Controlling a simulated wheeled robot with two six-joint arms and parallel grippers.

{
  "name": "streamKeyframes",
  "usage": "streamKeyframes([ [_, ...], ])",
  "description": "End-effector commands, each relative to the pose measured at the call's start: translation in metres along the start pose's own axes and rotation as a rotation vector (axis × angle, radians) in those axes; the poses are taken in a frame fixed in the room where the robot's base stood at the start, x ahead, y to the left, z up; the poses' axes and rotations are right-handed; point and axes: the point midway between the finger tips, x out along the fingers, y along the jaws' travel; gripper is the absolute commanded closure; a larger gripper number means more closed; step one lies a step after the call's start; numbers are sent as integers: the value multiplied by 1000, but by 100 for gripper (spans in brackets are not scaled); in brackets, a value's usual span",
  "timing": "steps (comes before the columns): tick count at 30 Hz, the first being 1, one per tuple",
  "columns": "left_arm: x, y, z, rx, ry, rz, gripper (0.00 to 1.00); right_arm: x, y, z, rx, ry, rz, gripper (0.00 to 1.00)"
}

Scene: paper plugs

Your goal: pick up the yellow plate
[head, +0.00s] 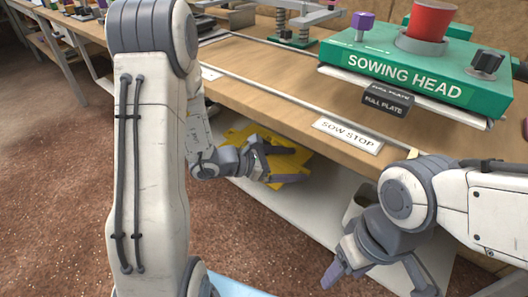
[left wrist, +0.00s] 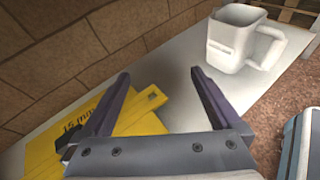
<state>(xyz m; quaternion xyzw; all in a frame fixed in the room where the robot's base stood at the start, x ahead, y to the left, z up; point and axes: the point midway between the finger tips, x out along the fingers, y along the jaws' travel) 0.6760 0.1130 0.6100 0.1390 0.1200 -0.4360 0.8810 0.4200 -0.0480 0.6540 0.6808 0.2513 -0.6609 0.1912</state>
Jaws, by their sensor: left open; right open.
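The yellow plate (head: 236,134) lies on the pale lower shelf under the bench, partly hidden by my left gripper. In the left wrist view the plate (left wrist: 140,108) is at the lower left, with dark print and a dark part on it. My left gripper (head: 303,165) is open and over the plate in the head view. In its wrist view the left finger crosses in front of the plate and the right finger is over bare shelf; nothing is held. I cannot tell whether it touches the plate. My right gripper (head: 375,284) is open and empty at the lower right.
A white jug (left wrist: 228,45) stands on the shelf (left wrist: 178,75) beyond the right finger. A brick wall (left wrist: 60,50) runs behind. The wooden bench (head: 245,85) overhangs the shelf. On it are a green sowing head (head: 410,75) and a SOW STOP label (head: 347,136).

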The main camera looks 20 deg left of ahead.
Motion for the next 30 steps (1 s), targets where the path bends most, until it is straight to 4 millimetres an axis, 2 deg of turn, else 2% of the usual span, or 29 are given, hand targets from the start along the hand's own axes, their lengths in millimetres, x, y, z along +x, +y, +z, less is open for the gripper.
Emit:
streamKeyframes([
  [1,-12,30,-20,-90,0,124,3,0,0,0,0,0,0,38],
  [3,-28,64,-42,-183,-2,274,3,0,0,0,0,0,0,38],
  [6,-50,94,-67,-268,-1,423,3,0,0,0,0,0,0,38],
  [10,-60,112,-83,-313,0,511,3,2,0,0,0,0,0,38],
  [18,-28,133,-88,-316,0,521,3,13,1,1,0,0,0,38],
  [23,-18,139,-88,-316,0,521,3,15,1,1,0,0,0,38],
  [30,12,156,-89,-314,-1,519,3,31,2,2,0,0,0,38],
])
